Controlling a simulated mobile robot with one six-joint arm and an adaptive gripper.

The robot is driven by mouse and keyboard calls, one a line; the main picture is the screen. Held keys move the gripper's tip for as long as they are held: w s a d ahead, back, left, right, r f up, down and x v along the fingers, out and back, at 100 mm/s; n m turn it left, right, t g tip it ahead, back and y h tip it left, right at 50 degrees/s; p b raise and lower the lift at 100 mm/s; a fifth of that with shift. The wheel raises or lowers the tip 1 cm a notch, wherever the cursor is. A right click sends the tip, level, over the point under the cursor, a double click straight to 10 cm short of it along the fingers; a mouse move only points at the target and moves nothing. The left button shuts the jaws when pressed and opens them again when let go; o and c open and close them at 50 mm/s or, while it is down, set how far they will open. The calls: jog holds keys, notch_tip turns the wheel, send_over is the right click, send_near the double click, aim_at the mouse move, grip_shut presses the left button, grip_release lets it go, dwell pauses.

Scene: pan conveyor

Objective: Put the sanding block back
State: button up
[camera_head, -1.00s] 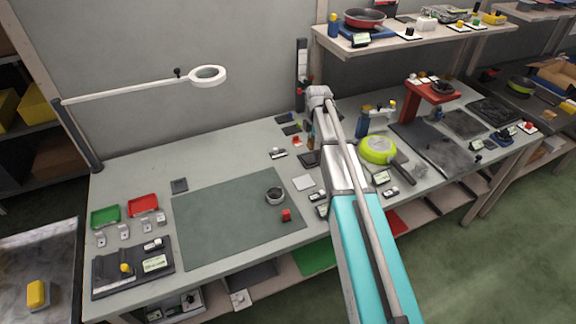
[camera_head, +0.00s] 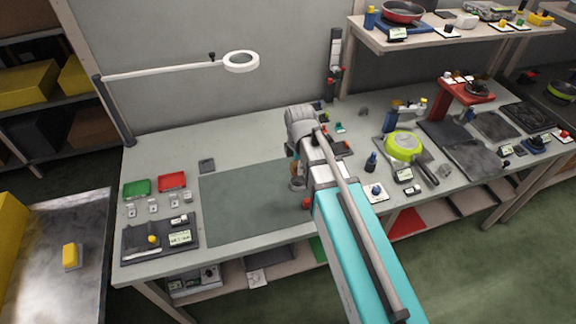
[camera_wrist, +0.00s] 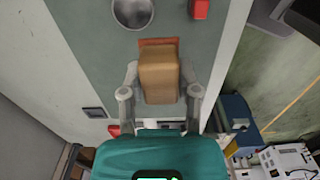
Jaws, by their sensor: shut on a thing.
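In the wrist view a tan-brown block (camera_wrist: 159,72), which looks like the sanding block, sits between the fingers of my gripper (camera_wrist: 160,88). The gripper is shut on it. A red-orange strip (camera_wrist: 157,41) shows at its far end; I cannot tell whether it is part of the block. The block is over the work table, near the green mat (camera_wrist: 90,45). In the head view a small brown part (camera_head: 293,169) shows beside my arm, near the mat (camera_head: 245,215); my arm hides most of the gripper. The block's height above the table is unclear.
A grey metal cup (camera_wrist: 132,12) and a red block (camera_wrist: 199,9) stand near the held block. Green (camera_head: 137,188) and red (camera_head: 172,181) trays lie at the left. A green pan (camera_head: 404,147) and a blue bottle (camera_head: 371,161) stand right of my arm. The mat's left part is clear.

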jog(key=shift+s+a, duration=0.15)
jog(key=shift+s, duration=0.15)
jog(key=shift+w, duration=0.15)
jog(key=b, duration=0.5)
send_near(287, 167)
jog(key=s+d+r, duration=0.1)
jog(key=s, duration=0.3)
jog(key=w+f+b, duration=0.2)
jog(key=f+b, duration=0.1)
jog(key=shift+w+a, duration=0.15)
jog(key=shift+w+a+f+b, duration=0.15)
jog(key=shift+w+f+b, duration=0.35)
jog(key=shift+w+f, duration=0.1)
jog(key=shift+w+f+b, duration=0.2)
jog(key=shift+f+b, duration=0.2)
jog(key=shift+w+a+f+b, duration=0.1)
jog(key=shift+w+f+b, duration=0.05)
jog(key=shift+f+b, duration=1.5)
